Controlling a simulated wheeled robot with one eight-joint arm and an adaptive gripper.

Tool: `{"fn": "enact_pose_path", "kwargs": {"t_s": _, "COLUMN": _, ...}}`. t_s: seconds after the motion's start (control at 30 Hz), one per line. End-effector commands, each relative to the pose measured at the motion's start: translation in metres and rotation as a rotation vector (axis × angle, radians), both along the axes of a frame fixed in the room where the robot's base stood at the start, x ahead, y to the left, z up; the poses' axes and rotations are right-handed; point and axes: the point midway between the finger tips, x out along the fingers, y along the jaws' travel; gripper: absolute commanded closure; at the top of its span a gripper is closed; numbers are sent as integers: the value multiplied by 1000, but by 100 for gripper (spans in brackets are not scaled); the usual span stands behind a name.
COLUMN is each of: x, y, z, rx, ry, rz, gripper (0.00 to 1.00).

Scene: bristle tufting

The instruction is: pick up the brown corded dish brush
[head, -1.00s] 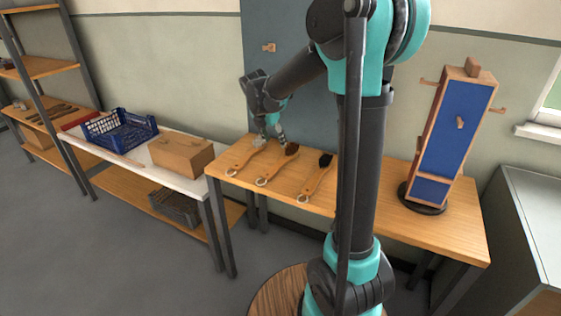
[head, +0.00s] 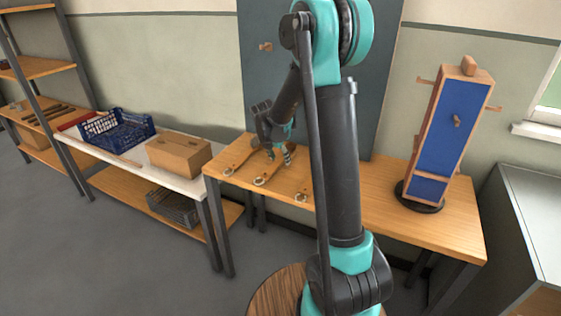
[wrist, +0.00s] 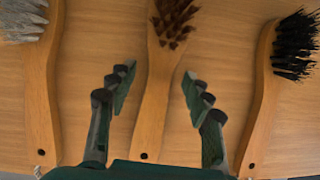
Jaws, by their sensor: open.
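The brown corded dish brush (wrist: 155,112) lies in the middle of the wrist view, with brown bristles at the top and a wooden handle with a dark hole running down. In the head view its handle (head: 267,173) shows with a pale cord ring at the near end, its bristles hidden by my gripper. My gripper (wrist: 158,91) is open, its fingers on either side of the handle with a gap on both sides. In the head view my gripper (head: 282,155) is low over this brush. Whether the fingers reach handle height is hard to tell.
A grey-bristled brush (wrist: 40,95) lies to the left and a black-bristled brush (wrist: 260,95) to the right on the wooden table (head: 400,215). A blue-panelled peg stand (head: 438,135) stands at the right. A white-topped table with a blue crate (head: 118,133) and wooden box (head: 180,157) is left.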

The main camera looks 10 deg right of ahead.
Motion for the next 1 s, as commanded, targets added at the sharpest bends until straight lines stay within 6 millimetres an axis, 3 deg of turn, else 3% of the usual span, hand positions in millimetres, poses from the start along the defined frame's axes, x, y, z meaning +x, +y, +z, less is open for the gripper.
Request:
{"fn": "enact_pose_path", "kwargs": {"t_s": 0.2, "x": 0, "y": 0, "z": 0, "rx": 0, "ry": 0, "rz": 0, "gripper": 51}}
{"fn": "enact_pose_path", "kwargs": {"t_s": 0.6, "x": 0, "y": 0, "z": 0, "rx": 0, "ry": 0, "rz": 0, "gripper": 100}}
{"fn": "enact_pose_path", "kwargs": {"t_s": 1.0, "x": 0, "y": 0, "z": 5, "rx": 0, "ry": 0, "rz": 0, "gripper": 100}}
